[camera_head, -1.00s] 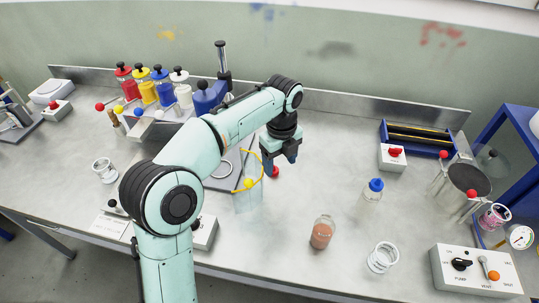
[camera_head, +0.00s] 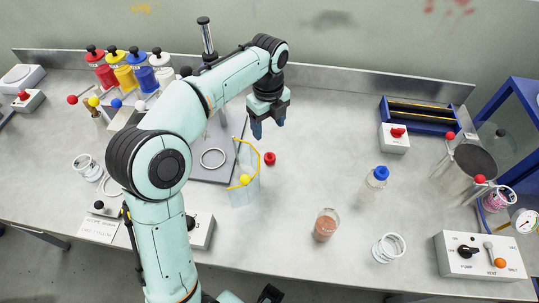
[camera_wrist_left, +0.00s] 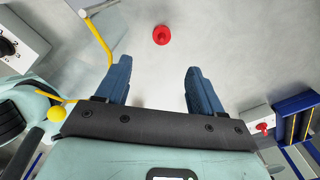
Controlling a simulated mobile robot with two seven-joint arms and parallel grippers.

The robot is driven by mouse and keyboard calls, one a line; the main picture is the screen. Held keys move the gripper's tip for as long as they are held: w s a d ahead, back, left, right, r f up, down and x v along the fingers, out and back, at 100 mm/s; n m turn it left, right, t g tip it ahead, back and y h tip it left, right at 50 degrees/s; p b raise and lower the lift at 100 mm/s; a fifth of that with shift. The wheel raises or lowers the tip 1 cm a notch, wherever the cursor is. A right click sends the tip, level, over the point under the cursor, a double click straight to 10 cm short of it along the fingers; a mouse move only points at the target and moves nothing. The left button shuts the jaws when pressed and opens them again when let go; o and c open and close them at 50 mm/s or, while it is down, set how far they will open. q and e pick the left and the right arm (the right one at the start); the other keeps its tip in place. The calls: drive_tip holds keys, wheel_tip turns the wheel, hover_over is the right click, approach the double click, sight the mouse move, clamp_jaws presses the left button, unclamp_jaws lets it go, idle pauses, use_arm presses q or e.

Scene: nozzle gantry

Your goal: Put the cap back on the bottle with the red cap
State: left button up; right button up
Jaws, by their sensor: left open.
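The red cap (camera_head: 269,158) lies on the bench, apart from any bottle. An open-topped bottle with reddish-brown contents (camera_head: 326,224) stands upright to the cap's lower right, with no cap on it. My left gripper (camera_head: 268,132) is open and empty, above the bench and just beyond the cap in the head view. In the left wrist view, its two blue fingers (camera_wrist_left: 158,72) stand wide apart, and the red cap (camera_wrist_left: 162,35) shows past the fingertips, touching neither. My right gripper's fingers do not show.
A clear panel with a yellow edge (camera_head: 244,185) stands close left of the cap. A blue-capped bottle (camera_head: 377,177), a white-rimmed jar (camera_head: 388,248) and a pump control box (camera_head: 480,256) stand to the right. The bench between cap and blue-capped bottle is clear.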

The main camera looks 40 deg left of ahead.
use_arm(q)
drive_tip(key=b, duration=0.2)
hover_over(270, 153)
drive_tip(key=f, duration=0.8)
drive_tip(key=shift+s+a, duration=0.15)
drive_tip(key=shift+a, duration=0.05)
drive_tip(key=shift+f, duration=0.1)
drive_tip(key=shift+f, duration=0.1)
wheel_tip(270, 153, down, 5)
drive_tip(key=shift+d+f, duration=0.1)
drive_tip(key=c, duration=1.2)
